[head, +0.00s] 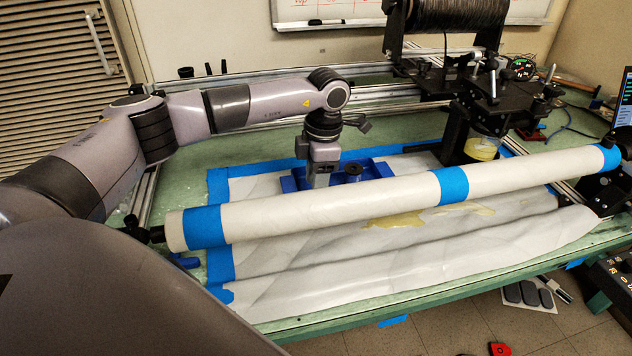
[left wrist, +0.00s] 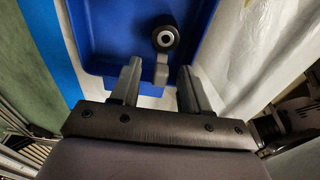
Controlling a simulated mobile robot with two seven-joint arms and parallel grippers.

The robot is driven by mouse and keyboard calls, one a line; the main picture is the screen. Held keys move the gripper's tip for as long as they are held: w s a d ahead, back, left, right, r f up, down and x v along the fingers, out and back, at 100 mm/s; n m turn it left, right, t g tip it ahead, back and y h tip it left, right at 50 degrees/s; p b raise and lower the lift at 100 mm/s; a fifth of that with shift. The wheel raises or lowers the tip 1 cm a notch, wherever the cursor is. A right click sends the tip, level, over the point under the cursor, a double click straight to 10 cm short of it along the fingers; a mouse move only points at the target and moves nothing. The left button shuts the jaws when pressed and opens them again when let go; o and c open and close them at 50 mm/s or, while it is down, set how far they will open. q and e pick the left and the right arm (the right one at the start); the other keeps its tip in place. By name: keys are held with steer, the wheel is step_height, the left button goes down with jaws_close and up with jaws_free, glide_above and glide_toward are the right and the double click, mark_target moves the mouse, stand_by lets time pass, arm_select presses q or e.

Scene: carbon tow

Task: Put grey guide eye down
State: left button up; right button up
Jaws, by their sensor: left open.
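The grey guide eye shows in the left wrist view (left wrist: 161,70) as a small grey stem with a black ring and pale centre at its far end. It rests in the blue tray (left wrist: 106,68), near the wall closest to my gripper. In the head view its black ring (head: 353,170) shows in the tray (head: 291,184), just right of my left gripper (head: 318,186). My left gripper is open, with one finger on each side of the grey stem and a gap on both sides. The fingertips hide part of the tray in the head view. My right gripper is not in view.
A long white tube (head: 330,212) with blue tape bands crosses in front of the tray. A white sheet (head: 290,265) edged with blue tape covers the green table (head: 180,190). A black spool machine (head: 490,105) with a yellow cup stands at the back right.

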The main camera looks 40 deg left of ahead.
arm_select(q)
step_height(320, 180, up, 11)
steer(key=shift+w+d, duration=0.35)
steer(key=shift+w, duration=0.1)
steer(key=shift+r, duration=0.2)
